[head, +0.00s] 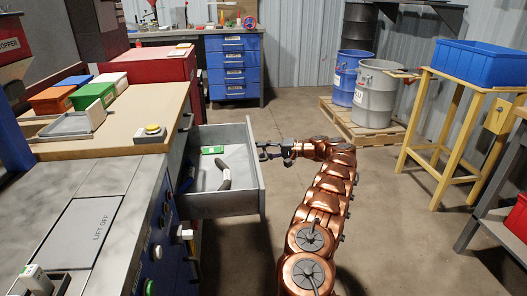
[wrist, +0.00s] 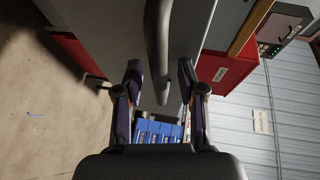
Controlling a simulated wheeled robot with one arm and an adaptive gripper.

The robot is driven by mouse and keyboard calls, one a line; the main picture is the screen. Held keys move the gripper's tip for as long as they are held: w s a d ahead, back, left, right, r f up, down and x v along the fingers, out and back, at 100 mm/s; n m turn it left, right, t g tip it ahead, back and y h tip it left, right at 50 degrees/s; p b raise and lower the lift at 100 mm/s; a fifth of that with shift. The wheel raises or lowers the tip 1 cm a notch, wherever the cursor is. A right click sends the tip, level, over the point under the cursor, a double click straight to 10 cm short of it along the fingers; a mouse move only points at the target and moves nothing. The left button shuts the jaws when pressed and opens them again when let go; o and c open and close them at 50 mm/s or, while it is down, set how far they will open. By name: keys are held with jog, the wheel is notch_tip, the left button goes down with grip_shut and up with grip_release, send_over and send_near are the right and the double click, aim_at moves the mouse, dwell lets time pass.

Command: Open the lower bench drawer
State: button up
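A grey bench drawer (head: 252,170) stands pulled out from the wooden-topped bench, below the benchtop. Inside it lie a green block and a dark curved piece. My gripper (head: 266,151) is at the outer face of the drawer front, towards its far end. In the wrist view, a dark bar handle (wrist: 157,40) runs between the two fingers of my gripper (wrist: 159,68) against the grey drawer front (wrist: 105,25). The fingers are apart, with a gap on each side of the bar. The handle is mostly hidden in the head view.
A yellow button (head: 152,130) and coloured bins (head: 93,95) are on the bench. A dark handle (head: 187,122) shows on the bench front above the drawer. A blue drawer cabinet (head: 233,68) stands behind. Drums on a pallet (head: 372,134) stand back right.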

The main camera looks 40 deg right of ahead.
jog(key=v, duration=1.2)
jog(key=shift+w+a, duration=0.1)
